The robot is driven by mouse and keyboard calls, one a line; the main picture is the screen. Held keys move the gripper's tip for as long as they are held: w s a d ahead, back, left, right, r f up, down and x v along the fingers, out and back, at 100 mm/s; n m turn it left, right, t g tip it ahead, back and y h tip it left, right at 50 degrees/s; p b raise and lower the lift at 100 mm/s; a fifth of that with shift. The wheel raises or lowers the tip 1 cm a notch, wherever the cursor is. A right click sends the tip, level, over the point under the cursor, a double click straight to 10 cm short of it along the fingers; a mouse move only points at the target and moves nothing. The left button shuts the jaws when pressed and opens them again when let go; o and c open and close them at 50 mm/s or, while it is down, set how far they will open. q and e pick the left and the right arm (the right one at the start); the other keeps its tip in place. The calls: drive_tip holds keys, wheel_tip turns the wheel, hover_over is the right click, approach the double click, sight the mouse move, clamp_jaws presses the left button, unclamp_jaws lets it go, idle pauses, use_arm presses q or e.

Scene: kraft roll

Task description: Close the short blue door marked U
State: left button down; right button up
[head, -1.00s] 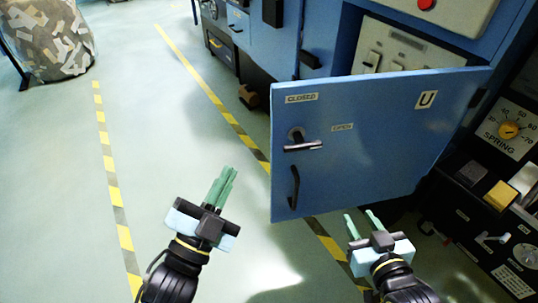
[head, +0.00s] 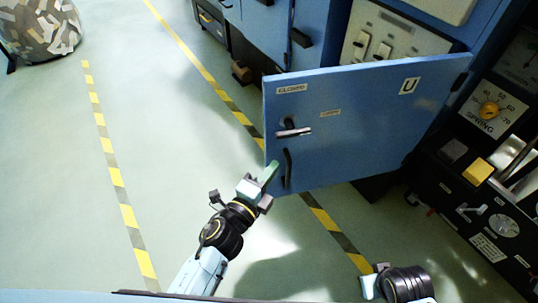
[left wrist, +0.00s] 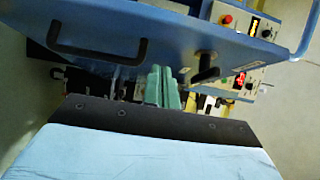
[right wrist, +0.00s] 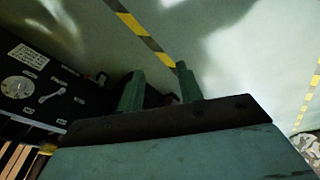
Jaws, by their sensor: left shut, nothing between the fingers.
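The short blue door (head: 375,125) marked U stands open in the head view, swung out from its cabinet. It carries a lever handle (head: 292,133) and a black pull handle (head: 287,168) near its free edge. In the left wrist view the door (left wrist: 180,30) spans the top, with the pull handle (left wrist: 95,50) and lever (left wrist: 205,68). My left gripper (head: 270,172) is shut and empty beside the door's free edge, close to the pull handle; I cannot tell whether it touches. My right gripper (right wrist: 160,88) is open and empty, below the door in the head view.
The cabinet opening with its switch panel (head: 385,40) shows behind the door. A black panel with a spring dial (head: 489,110) and yellow button (head: 478,170) stands at right. Yellow-black floor tape (head: 118,185) crosses the clear floor at left. A patterned roll (head: 40,28) stands far left.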

sight(277, 144)
use_arm(q)
drive_tip(key=w, duration=0.4)
drive_tip(key=shift+a, duration=0.15)
drive_tip(key=shift+w+a, duration=0.15)
drive_tip(key=shift+w, duration=0.3)
